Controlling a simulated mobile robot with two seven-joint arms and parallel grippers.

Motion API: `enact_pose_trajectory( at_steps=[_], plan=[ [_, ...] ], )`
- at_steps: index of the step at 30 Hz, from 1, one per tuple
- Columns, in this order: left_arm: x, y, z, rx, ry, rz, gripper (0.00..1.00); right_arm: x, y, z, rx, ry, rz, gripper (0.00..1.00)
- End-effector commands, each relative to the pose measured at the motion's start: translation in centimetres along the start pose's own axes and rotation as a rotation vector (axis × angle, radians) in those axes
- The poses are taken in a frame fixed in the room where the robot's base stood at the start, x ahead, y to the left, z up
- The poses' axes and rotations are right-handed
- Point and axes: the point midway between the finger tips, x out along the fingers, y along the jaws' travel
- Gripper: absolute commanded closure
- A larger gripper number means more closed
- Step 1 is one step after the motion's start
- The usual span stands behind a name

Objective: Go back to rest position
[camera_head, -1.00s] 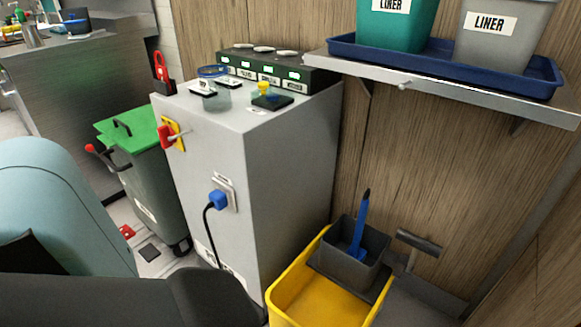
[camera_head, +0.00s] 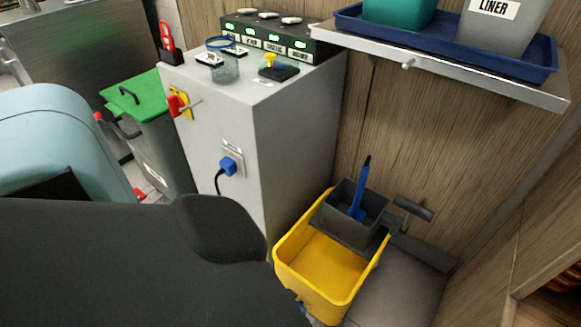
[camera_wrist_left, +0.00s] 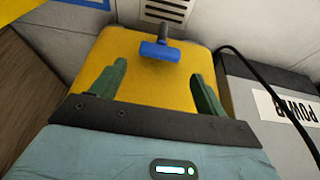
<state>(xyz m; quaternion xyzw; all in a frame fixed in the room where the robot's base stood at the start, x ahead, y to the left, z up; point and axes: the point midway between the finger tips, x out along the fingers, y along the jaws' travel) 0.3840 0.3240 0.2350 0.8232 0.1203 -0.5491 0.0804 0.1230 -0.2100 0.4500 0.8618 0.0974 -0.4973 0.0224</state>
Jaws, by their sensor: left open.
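My left gripper (camera_wrist_left: 157,70) shows only in the left wrist view. Its two green fingers are spread wide with nothing held between them. Beyond the fingertips is the yellow side of the bucket (camera_wrist_left: 190,48), with a blue handle-like part (camera_wrist_left: 158,52) on it. In the head view the yellow bucket (camera_head: 290,262) stands on the floor right of the grey cabinet. My left arm, pale blue and dark grey, fills the lower left of the head view and hides its own gripper. My right gripper is in no view.
The grey cabinet (camera_head: 215,115) carries a blue plug (camera_head: 228,166) with a black cord. A green-lidded bin (camera_head: 135,95) stands left of it. A shelf (camera_head: 470,75) with a blue tray (camera_head: 500,58) juts out upper right. A dark grey box (camera_head: 345,205) with a blue tool (camera_head: 360,195) sits in the bucket.

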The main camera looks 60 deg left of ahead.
Motion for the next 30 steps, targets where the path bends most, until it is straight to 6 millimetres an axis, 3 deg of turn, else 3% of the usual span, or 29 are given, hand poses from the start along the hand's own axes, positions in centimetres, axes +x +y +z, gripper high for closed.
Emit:
enact_pose_trajectory(
  at_steps=[5,23,26,30],
  plan=[
    [-0.7,0.0,0.1,0.000,-0.001,0.000,0.25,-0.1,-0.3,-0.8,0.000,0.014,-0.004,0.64],
    [-0.7,0.0,0.1,0.001,-0.001,0.000,0.25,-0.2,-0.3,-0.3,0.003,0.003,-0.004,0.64],
    [-1.7,-0.4,0.3,0.011,0.005,-0.004,0.25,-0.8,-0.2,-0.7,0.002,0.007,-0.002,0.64],
    [-5.3,-1.6,1.2,0.056,0.029,-0.012,0.25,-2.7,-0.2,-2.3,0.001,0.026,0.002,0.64]
  ],
)
